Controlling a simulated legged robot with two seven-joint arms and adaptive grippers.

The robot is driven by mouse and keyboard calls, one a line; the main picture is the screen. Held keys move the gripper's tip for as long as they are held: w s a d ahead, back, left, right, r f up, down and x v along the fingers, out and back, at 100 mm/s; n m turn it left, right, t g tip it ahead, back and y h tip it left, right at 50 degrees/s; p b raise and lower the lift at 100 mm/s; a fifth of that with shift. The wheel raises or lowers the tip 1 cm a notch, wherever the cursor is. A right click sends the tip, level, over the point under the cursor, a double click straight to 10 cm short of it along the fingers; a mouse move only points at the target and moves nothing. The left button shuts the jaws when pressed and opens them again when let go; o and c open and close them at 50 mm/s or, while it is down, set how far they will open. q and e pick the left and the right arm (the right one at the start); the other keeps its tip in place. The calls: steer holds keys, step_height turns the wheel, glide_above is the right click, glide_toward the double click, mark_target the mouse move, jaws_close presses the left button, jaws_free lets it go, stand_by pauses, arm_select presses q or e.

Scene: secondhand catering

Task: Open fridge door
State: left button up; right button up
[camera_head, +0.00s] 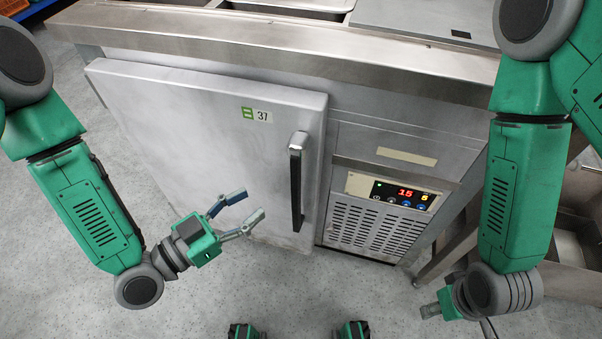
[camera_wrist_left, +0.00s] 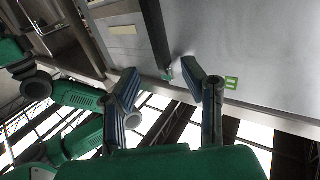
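The fridge door (camera_head: 200,140) is a grey metal panel on the front of a steel counter unit, and it appears shut. Its upright black and silver handle (camera_head: 296,180) is near the door's right edge. My left gripper (camera_head: 254,206) is open and empty, left of the handle and apart from it. In the left wrist view, the handle (camera_wrist_left: 156,35) is a dark bar beyond the two spread fingers (camera_wrist_left: 165,90), and the door (camera_wrist_left: 230,45) fills the upper right. My right gripper (camera_head: 458,308) is low at the right, far from the handle, its fingers mostly hidden.
A vented control panel (camera_head: 390,195) with a red display is right of the door. The steel counter top (camera_head: 280,32) overhangs above it. A metal stand (camera_head: 580,215) is at the far right. The speckled floor (camera_head: 290,285) before the door is clear apart from my own parts.

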mark_target(292, 178)
arm_select(q)
steer(key=b+x, duration=0.2)
steer(key=x, duration=0.8)
steer(key=shift+d+f, duration=0.1)
steer(key=shift+d, duration=0.05)
steer(key=shift+w+d+b, duration=0.35)
steer(key=shift+w+d, duration=0.1)
steer(key=shift+w, duration=0.05)
jaws_close()
